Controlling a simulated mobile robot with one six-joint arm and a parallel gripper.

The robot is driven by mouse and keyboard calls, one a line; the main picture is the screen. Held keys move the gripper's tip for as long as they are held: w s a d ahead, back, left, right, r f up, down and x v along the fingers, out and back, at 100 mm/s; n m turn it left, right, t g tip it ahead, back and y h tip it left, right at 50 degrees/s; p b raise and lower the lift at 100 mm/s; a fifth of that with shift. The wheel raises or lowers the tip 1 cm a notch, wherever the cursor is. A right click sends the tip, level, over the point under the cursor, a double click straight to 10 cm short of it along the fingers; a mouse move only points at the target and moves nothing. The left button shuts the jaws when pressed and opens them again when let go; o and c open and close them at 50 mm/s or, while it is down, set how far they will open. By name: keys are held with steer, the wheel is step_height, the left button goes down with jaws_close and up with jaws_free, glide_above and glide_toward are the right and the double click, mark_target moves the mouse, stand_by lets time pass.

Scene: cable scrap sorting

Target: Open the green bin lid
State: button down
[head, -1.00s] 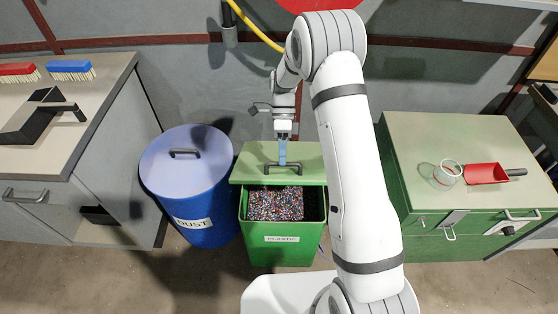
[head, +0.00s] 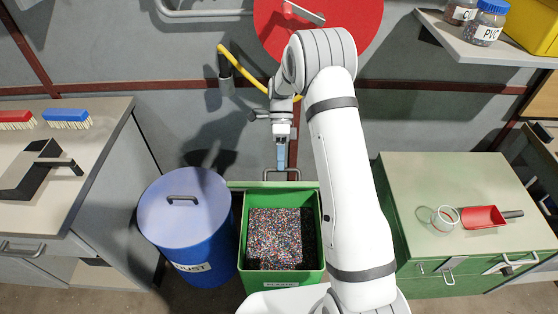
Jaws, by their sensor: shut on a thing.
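The green bin (head: 282,276) stands on the floor in the middle of the head view, full of small multicoloured granules (head: 281,237). Its opening is uncovered. Of the green lid (head: 240,185), only a narrow strip shows behind the back rim. The dark lid handle (head: 296,172) stands at that strip. My gripper (head: 282,165) reaches down behind the bin and is shut on the handle. Most of the lid is hidden or seen edge-on, so its exact tilt is hard to tell.
A blue DUST bin (head: 205,245) with its lid on stands close at the left. A green cabinet (head: 420,185) at the right carries a glass jar (head: 444,217) and a red scoop (head: 484,217). The grey wall (head: 180,130) is close behind.

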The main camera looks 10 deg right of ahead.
steer(key=shift+w+d+f, duration=0.2)
steer(key=shift+d+f, duration=0.05)
steer(key=shift+f, duration=0.3)
steer(key=c, duration=1.8)
jaws_free()
steer(key=shift+o, duration=0.5)
steer(key=shift+w+f, duration=0.2)
steer(key=shift+o, duration=1.2)
steer(key=shift+a+r, duration=0.1)
steer(key=shift+r, duration=0.05)
steer(key=shift+a+r, duration=0.1)
steer(key=shift+r, duration=0.05)
